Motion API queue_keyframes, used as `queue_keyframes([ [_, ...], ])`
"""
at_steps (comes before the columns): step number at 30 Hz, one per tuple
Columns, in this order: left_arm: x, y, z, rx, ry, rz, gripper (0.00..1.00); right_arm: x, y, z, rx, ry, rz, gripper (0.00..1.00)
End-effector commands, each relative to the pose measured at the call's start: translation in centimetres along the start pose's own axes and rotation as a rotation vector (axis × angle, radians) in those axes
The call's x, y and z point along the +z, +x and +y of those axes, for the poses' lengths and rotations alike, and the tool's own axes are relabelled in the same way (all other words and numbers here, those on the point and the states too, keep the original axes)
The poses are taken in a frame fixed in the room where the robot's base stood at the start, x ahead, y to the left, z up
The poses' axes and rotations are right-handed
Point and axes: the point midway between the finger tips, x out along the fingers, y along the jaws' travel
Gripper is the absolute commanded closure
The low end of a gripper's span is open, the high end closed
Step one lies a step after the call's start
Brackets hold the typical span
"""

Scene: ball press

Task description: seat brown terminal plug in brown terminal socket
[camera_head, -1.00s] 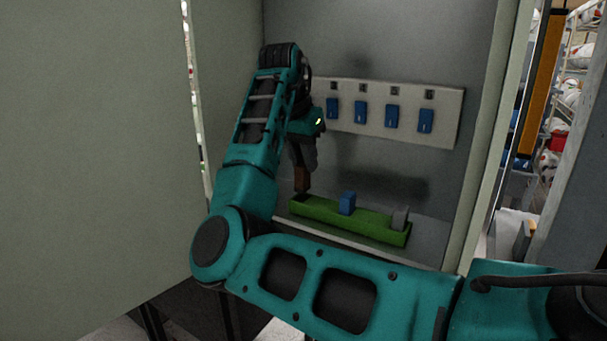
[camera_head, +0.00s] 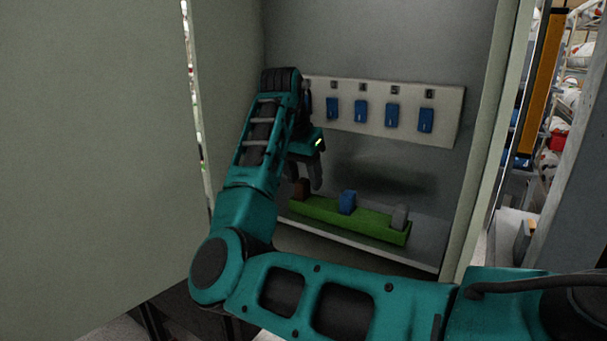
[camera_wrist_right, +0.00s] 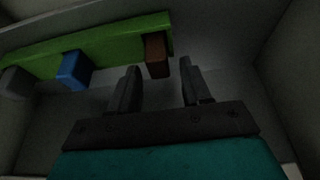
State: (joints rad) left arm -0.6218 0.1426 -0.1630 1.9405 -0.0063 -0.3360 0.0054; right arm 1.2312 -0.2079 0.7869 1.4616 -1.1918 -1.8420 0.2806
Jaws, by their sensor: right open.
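The brown terminal plug (camera_head: 301,188) stands at the left end of a green rail (camera_head: 325,214) in the cabinet. The wrist view shows the plug (camera_wrist_right: 156,55) at the end of the green rail (camera_wrist_right: 110,40); its socket is hidden beneath it, and how deep it sits cannot be told. My right gripper (camera_head: 305,182) is open above and close to the plug. In the wrist view the two fingers of this gripper (camera_wrist_right: 159,66) are spread apart, with the plug beyond the gap between them and nothing held. My left gripper is not in view.
A blue block (camera_head: 347,202) and a grey block (camera_head: 399,217) stand on the same rail. Above it, a pale panel (camera_head: 445,104) carries several blue switches. The cabinet's left wall (camera_head: 228,60) is close to my arm. Free space lies between panel and rail.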

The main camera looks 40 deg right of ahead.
Motion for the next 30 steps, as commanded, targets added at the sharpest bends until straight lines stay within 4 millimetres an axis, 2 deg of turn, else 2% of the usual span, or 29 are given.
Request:
queue_keyframes([
  [5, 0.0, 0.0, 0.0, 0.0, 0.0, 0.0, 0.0, -0.1, -0.4, 0.0, -0.001, 0.0, 0.001, 0.52],
  [8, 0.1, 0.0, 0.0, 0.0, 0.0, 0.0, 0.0, -0.1, -1.6, -0.1, -0.003, 0.0, 0.001, 0.52],
  [18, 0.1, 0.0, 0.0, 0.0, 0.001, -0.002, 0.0, -0.1, -8.9, -0.1, -0.005, 0.0, 0.001, 0.52],
  [21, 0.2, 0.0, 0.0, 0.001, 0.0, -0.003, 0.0, -0.1, -10.5, -0.1, -0.004, 0.0, -0.001, 0.52],
  [25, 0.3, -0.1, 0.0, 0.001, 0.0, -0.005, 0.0, -0.1, -11.8, 0.0, -0.003, -0.001, -0.001, 0.52],
  [30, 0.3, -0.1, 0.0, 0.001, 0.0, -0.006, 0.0, -0.1, -12.3, 0.0, 0.0, 0.0, 0.0, 0.52],
])
